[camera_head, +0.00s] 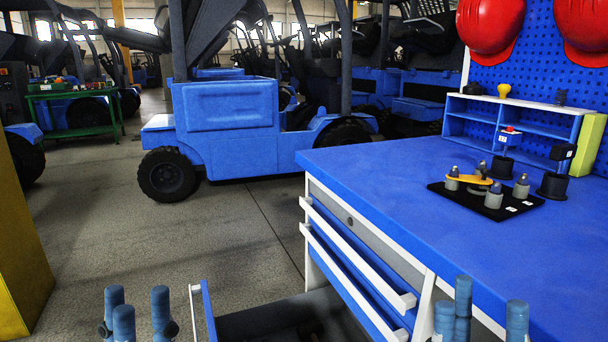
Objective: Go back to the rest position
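My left gripper (135,305) is at the bottom left, over the floor and left of the open bottom drawer. Its blue fingers point up and stand apart, with nothing visible between them. My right gripper (478,306) is at the bottom right, in front of the blue workbench (385,188). Its fingers also stand apart and look empty. The lower parts of both grippers are cut off by the picture edge. A black plate (460,199) on the bench holds several grey posts with pointed metal tops and a yellow arm (467,178). Both grippers are well away from it.
The bottom drawer (209,312) is pulled out between my grippers. Black fixtures (554,184) and a blue shelf (528,121) stand at the bench's back. Red helmets (490,22) hang above. A blue forklift (225,125) is parked beyond; open floor (200,240) lies at left.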

